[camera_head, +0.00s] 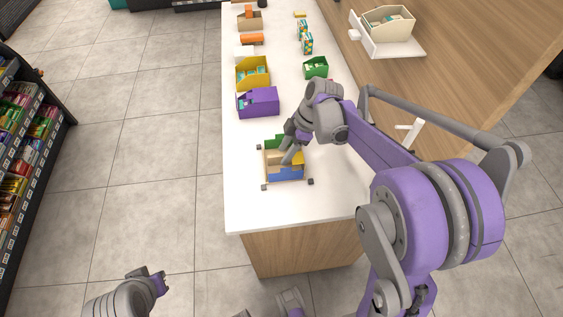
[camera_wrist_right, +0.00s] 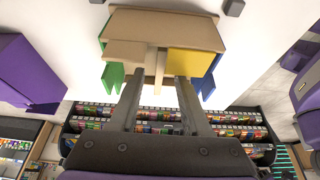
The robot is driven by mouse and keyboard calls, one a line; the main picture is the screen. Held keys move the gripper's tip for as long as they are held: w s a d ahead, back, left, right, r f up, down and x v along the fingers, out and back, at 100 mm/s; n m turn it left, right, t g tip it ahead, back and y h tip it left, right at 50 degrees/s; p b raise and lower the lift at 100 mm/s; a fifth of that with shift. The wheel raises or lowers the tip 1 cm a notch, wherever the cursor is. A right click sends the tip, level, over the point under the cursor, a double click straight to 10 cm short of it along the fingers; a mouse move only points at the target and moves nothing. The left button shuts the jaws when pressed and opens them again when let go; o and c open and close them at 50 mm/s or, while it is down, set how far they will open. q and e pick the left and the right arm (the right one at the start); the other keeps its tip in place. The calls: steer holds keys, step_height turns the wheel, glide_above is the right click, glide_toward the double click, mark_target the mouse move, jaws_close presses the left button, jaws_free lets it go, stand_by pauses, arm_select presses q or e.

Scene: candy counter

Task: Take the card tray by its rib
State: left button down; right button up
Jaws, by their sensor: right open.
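The card tray (camera_head: 264,163) is tan, with green, yellow and blue pieces in it, and stands near the front end of the white counter. In the right wrist view the tray (camera_wrist_right: 160,22) shows its narrow tan rib (camera_wrist_right: 155,62) near the middle. My right gripper (camera_head: 288,157) is over the tray, its fingers pointing down into it. In the right wrist view the gripper (camera_wrist_right: 159,80) is open, with a finger on each side of the rib's lower end. Contact cannot be told. My left gripper (camera_head: 152,280) is low at the left, away from the counter, and looks empty.
A purple box (camera_head: 258,103) and a yellow box (camera_head: 253,73) stand behind the tray on the counter (camera_head: 245,210). A green box (camera_head: 316,67) is at the back right. Small dark corner blocks (camera_head: 311,181) surround the tray. The counter front is clear.

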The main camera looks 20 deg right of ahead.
mark_target(283, 155)
steer(key=x, duration=0.3)
steer(key=shift+f, duration=0.2)
steer(key=shift+c, duration=0.3)
jaws_close()
